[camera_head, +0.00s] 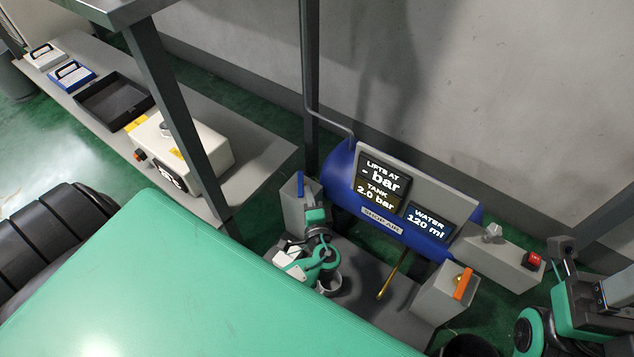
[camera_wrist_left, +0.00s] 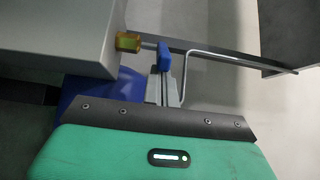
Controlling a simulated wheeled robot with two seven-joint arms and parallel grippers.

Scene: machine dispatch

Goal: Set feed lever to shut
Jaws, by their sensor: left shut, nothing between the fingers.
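A blue lever (camera_head: 300,183) stands on the side of a grey box (camera_head: 297,212) at the left end of the blue air tank. In the left wrist view the blue lever (camera_wrist_left: 164,56) stands beside a brass fitting (camera_wrist_left: 128,41). My left gripper (camera_wrist_left: 163,88) is shut and empty, its fingertips close to the blue lever; I cannot tell whether they touch. In the head view my left gripper (camera_head: 315,212) is beside the grey box. An orange lever (camera_head: 463,283) sits on the right box. No label shows which lever is the feed lever. My right arm is at the right edge; its fingers are unclear.
The tank's displays (camera_head: 383,183) read "LIFTS AT - bar", "TANK 2.0 bar" and "WATER 120 ml". A yellow rod (camera_head: 390,277) stands below. A red switch (camera_head: 533,259) is at right. A shelf (camera_head: 262,150) holds a tray (camera_head: 113,101) and a cream device (camera_head: 205,150). A post crosses it.

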